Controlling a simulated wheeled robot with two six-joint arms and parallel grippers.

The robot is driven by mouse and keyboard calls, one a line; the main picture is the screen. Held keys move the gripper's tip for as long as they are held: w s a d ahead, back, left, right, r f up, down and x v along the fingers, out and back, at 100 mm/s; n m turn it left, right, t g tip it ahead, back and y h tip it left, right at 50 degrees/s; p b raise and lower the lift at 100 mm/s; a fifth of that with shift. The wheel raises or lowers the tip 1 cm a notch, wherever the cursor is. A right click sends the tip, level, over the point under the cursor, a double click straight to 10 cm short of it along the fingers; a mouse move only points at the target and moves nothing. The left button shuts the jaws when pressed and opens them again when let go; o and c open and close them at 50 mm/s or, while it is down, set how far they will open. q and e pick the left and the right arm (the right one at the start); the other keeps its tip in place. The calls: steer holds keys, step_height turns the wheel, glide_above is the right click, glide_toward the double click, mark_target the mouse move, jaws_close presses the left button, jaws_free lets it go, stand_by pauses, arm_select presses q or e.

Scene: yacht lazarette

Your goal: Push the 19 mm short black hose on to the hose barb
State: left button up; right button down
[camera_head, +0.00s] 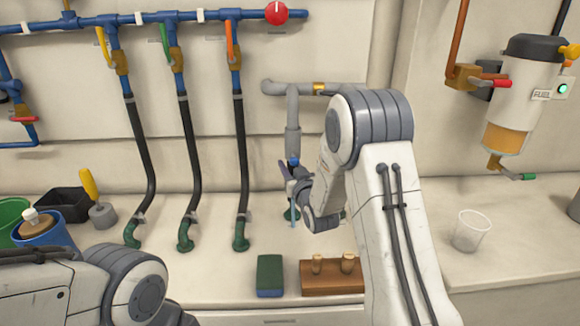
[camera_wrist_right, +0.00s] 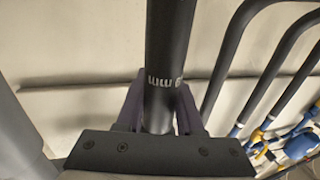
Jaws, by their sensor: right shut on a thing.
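The short black hose (camera_wrist_right: 168,60) is between the purple fingers of my right gripper (camera_wrist_right: 158,108) in the right wrist view. It shows white lettering, upside down, ending in "9 mm". In the head view my right gripper (camera_head: 290,178) is just below the lower end of a grey pipe (camera_head: 293,125), where a small blue piece (camera_head: 293,161) shows. The hose is mostly hidden there by the gripper and arm. A green fitting (camera_head: 290,214) stands on the bench below the gripper, partly covered. I cannot tell which piece is the barb or whether the hose touches it. My left gripper is out of view.
Three long black hoses (camera_head: 242,150) hang left of the gripper, ending in green elbows. A green-and-blue block (camera_head: 270,275) and a wooden block with plugs (camera_head: 333,284) lie in front. A clear cup (camera_head: 469,231) stands right. Tubs crowd the left.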

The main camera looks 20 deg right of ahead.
steer(key=shift+f+b, duration=1.75)
steer(key=shift+f, duration=0.25)
steer(key=shift+c, duration=2.3)
jaws_free()
steer(key=shift+r, duration=0.1)
steer(key=s, duration=0.7)
steer(key=shift+s, duration=0.3)
steer(key=shift+a, duration=0.15)
